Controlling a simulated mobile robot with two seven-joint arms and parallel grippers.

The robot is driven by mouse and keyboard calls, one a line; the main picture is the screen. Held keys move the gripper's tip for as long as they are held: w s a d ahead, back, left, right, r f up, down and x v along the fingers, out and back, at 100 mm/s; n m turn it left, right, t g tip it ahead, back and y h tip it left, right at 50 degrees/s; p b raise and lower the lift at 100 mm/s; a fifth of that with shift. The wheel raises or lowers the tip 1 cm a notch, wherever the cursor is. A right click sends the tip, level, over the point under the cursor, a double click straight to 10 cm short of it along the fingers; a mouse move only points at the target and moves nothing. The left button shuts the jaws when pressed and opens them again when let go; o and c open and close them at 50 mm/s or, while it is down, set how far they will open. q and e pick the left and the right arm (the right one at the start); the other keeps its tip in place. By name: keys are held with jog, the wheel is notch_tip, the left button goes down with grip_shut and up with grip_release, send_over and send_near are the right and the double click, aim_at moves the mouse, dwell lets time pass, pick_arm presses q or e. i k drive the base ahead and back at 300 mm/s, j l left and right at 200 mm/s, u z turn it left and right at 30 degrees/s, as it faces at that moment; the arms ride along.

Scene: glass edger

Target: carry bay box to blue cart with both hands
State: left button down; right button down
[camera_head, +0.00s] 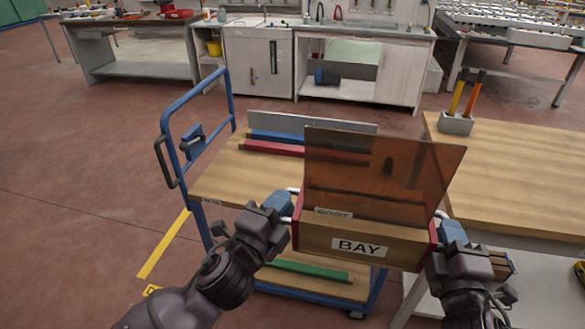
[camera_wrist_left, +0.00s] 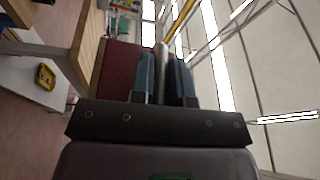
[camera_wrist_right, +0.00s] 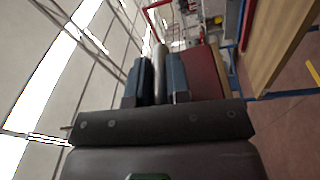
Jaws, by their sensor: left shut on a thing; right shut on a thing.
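The bay box (camera_head: 318,238) is wooden with red ends, a white BAY label and a tinted brown translucent pane (camera_head: 380,178) standing up in it. My left gripper (camera_head: 283,206) is shut on the handle at its left end; my right gripper (camera_head: 449,229) is shut on the handle at its right end. Each wrist view shows blue fingers closed on a metal bar, in the left wrist view (camera_wrist_left: 166,80) and the right wrist view (camera_wrist_right: 158,80). The blue cart (camera_head: 228,182) has a wooden deck and is behind the box, which hides part of it. Contact between box and deck cannot be told.
The cart's deck carries a grey panel (camera_head: 290,122) and blue and red strips (camera_head: 270,148); a green strip (camera_head: 310,271) lies on its lower shelf. A wooden table (camera_head: 520,170) with a tool holder (camera_head: 457,124) stands close on the right. Open floor lies left.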

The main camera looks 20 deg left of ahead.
aim_at(288, 182)
jog(key=k+j, duration=0.1)
jog(key=j, duration=0.75)
jog(key=k+j, duration=0.15)
jog(key=j, duration=0.3)
